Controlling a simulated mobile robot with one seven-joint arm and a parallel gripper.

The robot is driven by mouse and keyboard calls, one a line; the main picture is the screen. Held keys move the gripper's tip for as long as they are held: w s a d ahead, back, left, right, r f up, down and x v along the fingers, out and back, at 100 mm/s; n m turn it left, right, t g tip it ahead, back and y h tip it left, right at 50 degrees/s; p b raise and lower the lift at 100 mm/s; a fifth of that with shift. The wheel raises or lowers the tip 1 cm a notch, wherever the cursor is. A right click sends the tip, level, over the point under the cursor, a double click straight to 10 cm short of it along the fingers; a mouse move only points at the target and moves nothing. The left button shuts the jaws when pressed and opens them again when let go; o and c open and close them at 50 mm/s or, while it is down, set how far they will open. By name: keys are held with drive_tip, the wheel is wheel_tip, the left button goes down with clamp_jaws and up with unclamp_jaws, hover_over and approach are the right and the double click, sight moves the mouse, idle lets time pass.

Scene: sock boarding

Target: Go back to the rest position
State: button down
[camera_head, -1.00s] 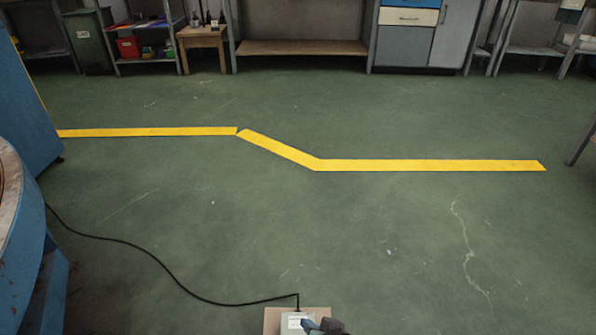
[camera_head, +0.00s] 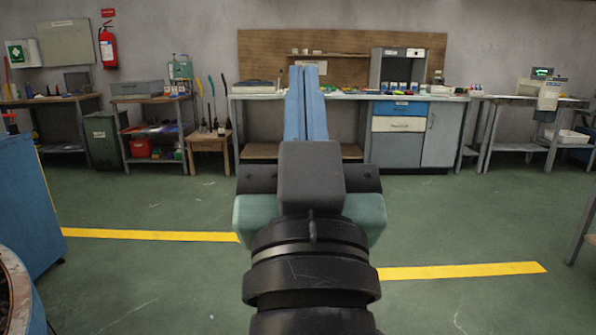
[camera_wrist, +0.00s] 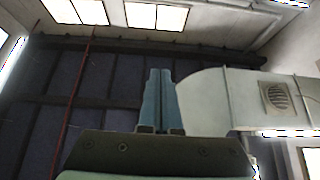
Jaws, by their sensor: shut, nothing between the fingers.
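My gripper (camera_head: 309,72) is raised in front of the head camera, with its long blue fingers pointing up and away from me. The two fingers lie together and nothing is between them. In the wrist view the gripper (camera_wrist: 158,76) points up toward the ceiling, and its fingers are side by side and empty. No sock shows in either view.
A blue machine (camera_head: 25,205) stands close on the left. A workbench (camera_head: 255,98) with drawers is against the far wall. Yellow tape (camera_head: 150,235) crosses the open green floor. A table leg (camera_head: 580,230) is at the right edge. A pale duct (camera_wrist: 235,98) runs overhead.

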drive_tip(key=s+r+t+p, duration=0.2)
drive_tip(key=s+r+p, duration=0.3)
drive_tip(key=r, duration=0.6)
wheel_tip(320, 180, up, 34)
drive_tip(key=s+p, duration=0.1)
drive_tip(key=p, duration=3.2)
drive_tip(key=shift+a, duration=0.3)
idle(0.9)
